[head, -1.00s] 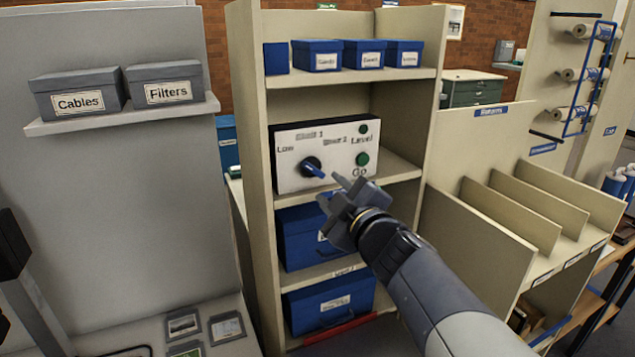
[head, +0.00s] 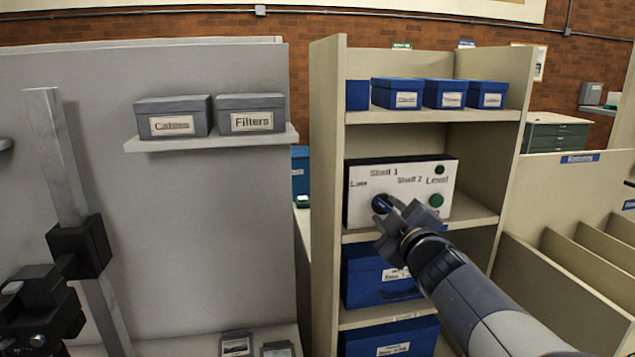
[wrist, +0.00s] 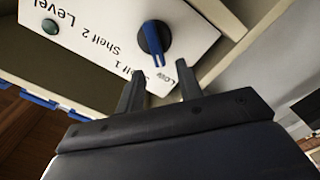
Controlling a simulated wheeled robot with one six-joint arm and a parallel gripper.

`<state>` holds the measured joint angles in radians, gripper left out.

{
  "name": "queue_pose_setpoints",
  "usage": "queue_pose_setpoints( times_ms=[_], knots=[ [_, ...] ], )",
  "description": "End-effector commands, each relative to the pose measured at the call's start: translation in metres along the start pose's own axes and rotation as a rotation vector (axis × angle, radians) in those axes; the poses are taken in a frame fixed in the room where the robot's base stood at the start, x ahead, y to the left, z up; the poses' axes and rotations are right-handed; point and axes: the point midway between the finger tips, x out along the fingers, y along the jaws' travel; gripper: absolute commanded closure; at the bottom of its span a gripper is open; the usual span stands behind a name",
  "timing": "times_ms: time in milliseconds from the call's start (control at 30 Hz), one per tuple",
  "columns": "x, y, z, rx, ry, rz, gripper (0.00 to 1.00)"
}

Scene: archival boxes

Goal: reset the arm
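My gripper (head: 405,217) is in front of the white control panel (head: 415,177) on the middle shelf of the cabinet. In the wrist view my gripper (wrist: 158,78) is open, with its two fingers apart and nothing between them. The panel's blue knob (wrist: 153,40) lies beyond the fingertips, and I see a gap between them. The knob's white mark is at the end towards the "Low" and "Shelf 1" labels. In the head view the fingers partly cover the knob (head: 381,203). A green button (head: 437,200) sits on the panel's right side.
Blue boxes (head: 407,93) stand on the shelf above, and larger blue boxes (head: 375,275) fill the shelves below. The cabinet's side walls (head: 325,190) flank the panel. Grey boxes (head: 172,117) sit on a wall shelf at left. A divided rack (head: 570,220) stands at right.

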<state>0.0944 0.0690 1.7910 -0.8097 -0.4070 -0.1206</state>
Motion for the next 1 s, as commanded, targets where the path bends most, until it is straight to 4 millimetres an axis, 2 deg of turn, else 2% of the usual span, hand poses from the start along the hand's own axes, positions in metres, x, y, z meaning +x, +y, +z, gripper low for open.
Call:
queue_pose_setpoints(
  times_ms=[200, 367, 767, 1000],
  knots=[
    [0.026, -0.001, 0.000, 0.001, 0.000, -0.001, 0.65],
    [0.033, 0.000, 0.000, 0.000, 0.000, 0.000, 0.65],
    [0.032, 0.000, 0.000, 0.009, 0.000, 0.000, 0.65],
    [0.011, 0.001, -0.001, -0.002, 0.000, 0.001, 0.65]
  ],
)
